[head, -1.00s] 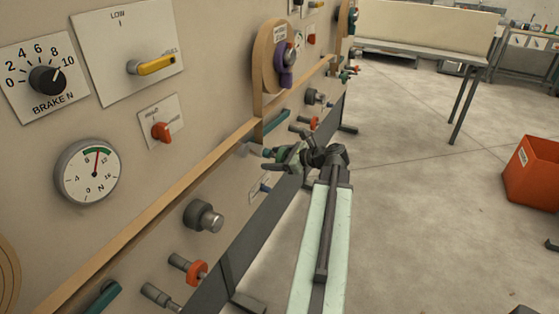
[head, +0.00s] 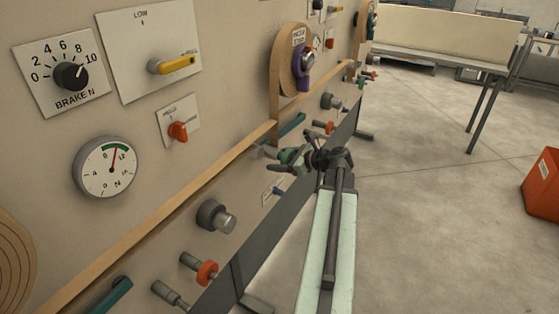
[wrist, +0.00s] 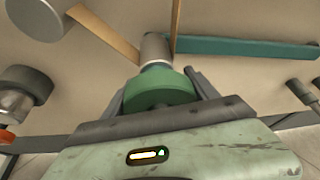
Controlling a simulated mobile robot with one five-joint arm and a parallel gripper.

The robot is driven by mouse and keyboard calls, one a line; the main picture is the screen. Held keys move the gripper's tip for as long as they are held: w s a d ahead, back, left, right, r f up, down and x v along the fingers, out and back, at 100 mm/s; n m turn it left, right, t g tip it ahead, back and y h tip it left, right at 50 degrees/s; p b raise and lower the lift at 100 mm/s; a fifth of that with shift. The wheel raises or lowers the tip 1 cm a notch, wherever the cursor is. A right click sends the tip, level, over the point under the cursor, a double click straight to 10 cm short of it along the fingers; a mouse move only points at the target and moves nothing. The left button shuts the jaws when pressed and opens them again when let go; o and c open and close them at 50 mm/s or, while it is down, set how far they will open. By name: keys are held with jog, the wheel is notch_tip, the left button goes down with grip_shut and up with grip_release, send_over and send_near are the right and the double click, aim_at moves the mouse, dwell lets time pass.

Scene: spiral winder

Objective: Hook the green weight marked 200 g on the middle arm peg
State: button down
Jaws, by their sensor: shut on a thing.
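My gripper (wrist: 160,98) is shut on a green round weight (wrist: 162,88), which sits between its two fingers in the wrist view. In the head view the gripper (head: 280,163) and the weight (head: 292,156) are beside the machine panel, below a teal arm (head: 292,125). In the wrist view a grey metal cylinder (wrist: 155,48) stands just beyond the weight, near the left end of the teal arm (wrist: 250,47). I cannot tell whether weight and cylinder touch. The 200 g marking and the weight's hook are not readable or visible.
A wooden rail (head: 170,212) runs along the panel (head: 235,70). A grey knob (head: 215,216) and an orange-collared peg (head: 205,272) stick out nearer to me. Another teal arm (head: 110,297) is at lower left. A red bin (head: 542,188) stands at right; the floor between is clear.

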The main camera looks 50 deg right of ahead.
aim_at(288, 160)
jog(key=shift+f+b, duration=0.55)
jog(key=shift+f, duration=0.1)
jog(key=shift+c, duration=0.8)
grip_release()
jog(key=p+v, duration=0.3)
jog(key=v, duration=0.4)
jog(key=shift+r, duration=0.2)
jog(key=shift+s, duration=0.4)
